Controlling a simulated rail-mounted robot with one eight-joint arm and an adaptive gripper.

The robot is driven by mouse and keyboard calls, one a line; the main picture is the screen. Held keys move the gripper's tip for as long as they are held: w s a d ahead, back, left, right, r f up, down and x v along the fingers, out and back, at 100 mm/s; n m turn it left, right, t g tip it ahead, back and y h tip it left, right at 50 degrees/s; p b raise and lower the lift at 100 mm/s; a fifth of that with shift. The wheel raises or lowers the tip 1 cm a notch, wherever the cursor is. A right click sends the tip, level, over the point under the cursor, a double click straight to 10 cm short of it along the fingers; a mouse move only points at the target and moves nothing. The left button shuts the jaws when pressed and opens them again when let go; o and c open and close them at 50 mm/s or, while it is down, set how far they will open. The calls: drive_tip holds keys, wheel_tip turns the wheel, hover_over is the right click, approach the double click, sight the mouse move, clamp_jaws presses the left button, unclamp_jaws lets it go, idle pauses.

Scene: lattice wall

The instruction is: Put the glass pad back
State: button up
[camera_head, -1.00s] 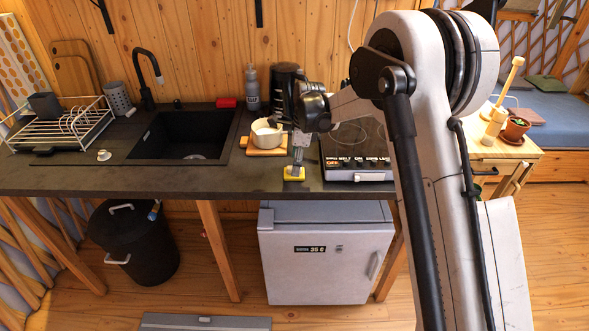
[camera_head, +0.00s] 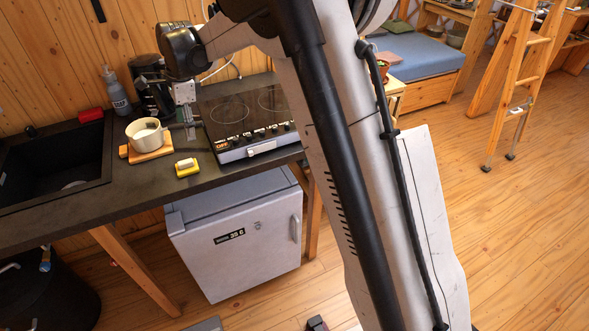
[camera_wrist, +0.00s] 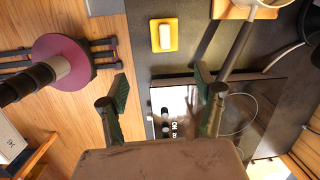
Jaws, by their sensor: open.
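A small white block on a yellow square base (camera_head: 187,168), which looks like the glass pad, lies on the dark counter near its front edge, left of the hob. It also shows in the wrist view (camera_wrist: 164,37), the white block sitting within the yellow square. My gripper (camera_head: 190,122) is above the counter beside the hob's left edge, apart from the pad. In the wrist view my gripper (camera_wrist: 160,86) has its two fingers spread, nothing between them, with the pad beyond the fingertips.
The black hob (camera_head: 240,112) lies right of the pad. A cream saucepan (camera_head: 145,132) stands on a wooden board (camera_head: 151,153) to the left. A soap bottle (camera_head: 116,92), black coffee machine (camera_head: 150,98) and sink (camera_head: 60,165) are farther back or left. A white fridge (camera_head: 235,235) is below.

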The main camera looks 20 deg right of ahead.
drive_tip(key=s+d+r+n+t, duration=0.2)
drive_tip(key=s+d+r+n, duration=0.3)
drive_tip(key=s, duration=0.4)
drive_tip(key=s+d+r+n+t, duration=0.1)
drive_tip(key=s+d+r+n, duration=0.2)
drive_tip(key=s+d+r, duration=0.55)
drive_tip(key=s+d+f+n+t, duration=0.1)
drive_tip(key=s+f+n, duration=0.1)
drive_tip(key=s, duration=0.5)
drive_tip(key=s+d+f+n+t+h, duration=0.1)
drive_tip(key=s+d+f+n, duration=0.1)
drive_tip(key=s, duration=0.4)
drive_tip(key=s+d+f+n+t, duration=0.1)
drive_tip(key=s+d+f+n, duration=0.1)
drive_tip(key=s+n, duration=0.2)
drive_tip(key=s, duration=0.3)
drive_tip(key=shift+s+n+t+h, duration=0.3)
drive_tip(key=shift+t+h, duration=0.1)
drive_tip(key=shift+f, duration=0.15)
wheel_tip(320, 180, down, 4)
drive_tip(key=b, duration=0.4)
drive_tip(key=shift+f, duration=0.1)
